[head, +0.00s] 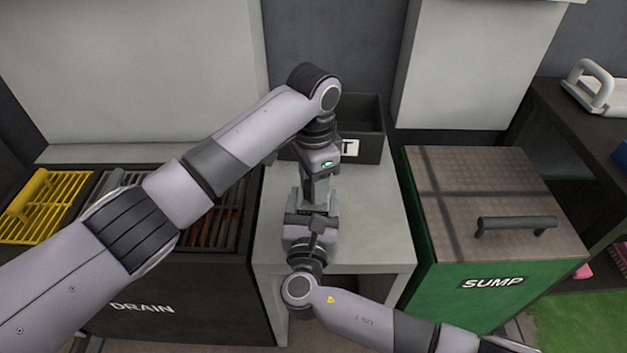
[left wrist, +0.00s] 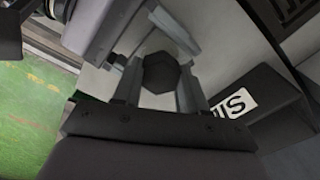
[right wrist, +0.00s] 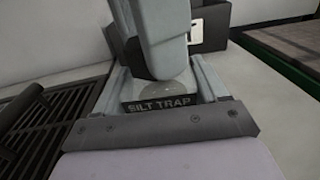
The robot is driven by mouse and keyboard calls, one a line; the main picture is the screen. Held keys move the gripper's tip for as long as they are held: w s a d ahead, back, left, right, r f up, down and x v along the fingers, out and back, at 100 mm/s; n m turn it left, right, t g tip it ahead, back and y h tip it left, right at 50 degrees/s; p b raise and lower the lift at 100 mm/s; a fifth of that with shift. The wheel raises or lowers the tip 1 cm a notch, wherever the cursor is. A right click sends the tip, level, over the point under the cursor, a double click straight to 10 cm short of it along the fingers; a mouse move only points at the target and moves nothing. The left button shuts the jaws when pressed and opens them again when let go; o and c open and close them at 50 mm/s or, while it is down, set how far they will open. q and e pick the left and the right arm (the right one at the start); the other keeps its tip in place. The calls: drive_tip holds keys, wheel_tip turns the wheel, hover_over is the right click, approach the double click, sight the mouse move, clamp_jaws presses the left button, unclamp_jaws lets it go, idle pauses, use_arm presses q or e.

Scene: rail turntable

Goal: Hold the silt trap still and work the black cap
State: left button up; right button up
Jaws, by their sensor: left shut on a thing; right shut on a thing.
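The silt trap (right wrist: 160,106), a low grey block with a dark label reading SILT TRAP, stands between the fingers of my right gripper (head: 306,214) on the pale table. The right gripper is shut on it. The black cap (left wrist: 160,73), dark and six-sided, shows in the left wrist view between the fingers of my left gripper (head: 318,188). That gripper points down from above and is shut on the cap. In the right wrist view a left finger hides the cap and part of the trap's top. In the head view the grippers hide nearly all of both.
A dark open bin (head: 362,114) with a white label stands at the back of the pale table (head: 375,220). The drain (head: 150,290) with its grates is on the left, a yellow grate (head: 38,205) at its far end. The green sump (head: 490,290) with a black handle is on the right.

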use_arm(q)
drive_tip(key=n, duration=0.6)
drive_tip(key=shift+d, duration=0.1)
drive_tip(key=n, duration=0.6)
drive_tip(key=o, duration=1.2)
drive_tip(key=shift+o, duration=0.3)
drive_tip(key=shift+r, duration=0.1)
drive_tip(key=shift+r, duration=1.9)
